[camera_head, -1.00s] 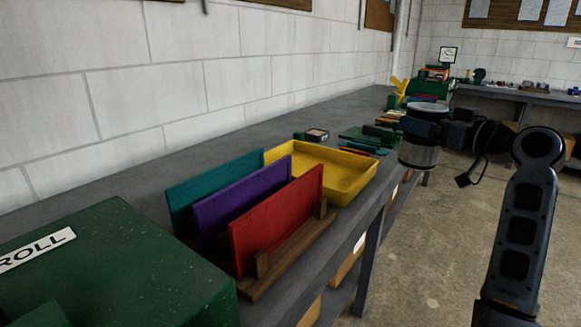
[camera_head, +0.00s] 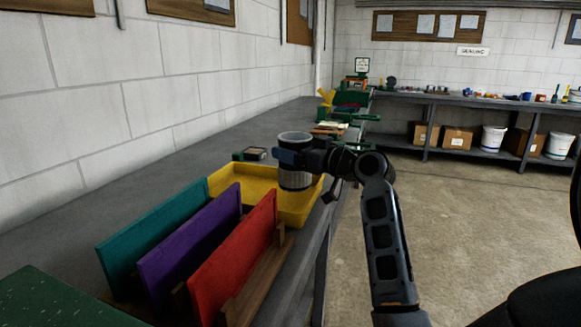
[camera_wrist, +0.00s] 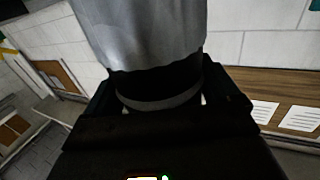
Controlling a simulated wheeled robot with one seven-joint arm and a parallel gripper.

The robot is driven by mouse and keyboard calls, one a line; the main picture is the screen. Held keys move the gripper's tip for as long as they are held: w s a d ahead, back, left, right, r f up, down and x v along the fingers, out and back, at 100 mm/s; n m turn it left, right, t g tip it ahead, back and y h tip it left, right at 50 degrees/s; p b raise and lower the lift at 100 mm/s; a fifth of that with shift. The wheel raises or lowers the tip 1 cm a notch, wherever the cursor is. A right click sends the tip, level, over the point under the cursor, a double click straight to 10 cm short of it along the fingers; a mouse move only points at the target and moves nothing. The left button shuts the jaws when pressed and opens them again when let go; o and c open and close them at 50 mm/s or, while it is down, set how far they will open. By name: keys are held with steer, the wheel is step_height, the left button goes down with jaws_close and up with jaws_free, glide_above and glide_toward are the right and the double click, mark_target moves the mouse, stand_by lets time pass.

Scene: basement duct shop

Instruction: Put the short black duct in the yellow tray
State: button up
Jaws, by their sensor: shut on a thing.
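My gripper (camera_head: 292,157) is shut around the middle of a short upright duct (camera_head: 296,181). The duct looks grey and metallic with a black band where the jaws grip it. It fills the upper middle of the wrist view (camera_wrist: 145,35), with the dark jaws on either side of its band. The yellow tray (camera_head: 228,179) lies on the bench behind the colored panels. In the head view the duct's lower end overlaps the tray's right part and appears held over it; the exact height gap cannot be told. The visible part of the tray is empty.
Teal (camera_head: 150,235), purple (camera_head: 190,240) and red (camera_head: 235,250) panels stand in a wooden rack (camera_head: 262,272) in front of the tray. A small dark box (camera_head: 252,154) sits behind the tray. More items lie farther along the bench. The bench's left strip is clear.

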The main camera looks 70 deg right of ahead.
mark_target(292, 167)
steer(key=shift+w+f, duration=0.4)
steer(key=shift+w, duration=0.05)
steer(key=shift+f, duration=1.9)
steer(key=shift+f, duration=0.2)
steer(key=o, duration=0.9)
steer(key=shift+r, duration=0.1)
steer(key=shift+r, duration=0.1)
steer(key=b+v, duration=0.1)
steer(key=v, duration=1.1)
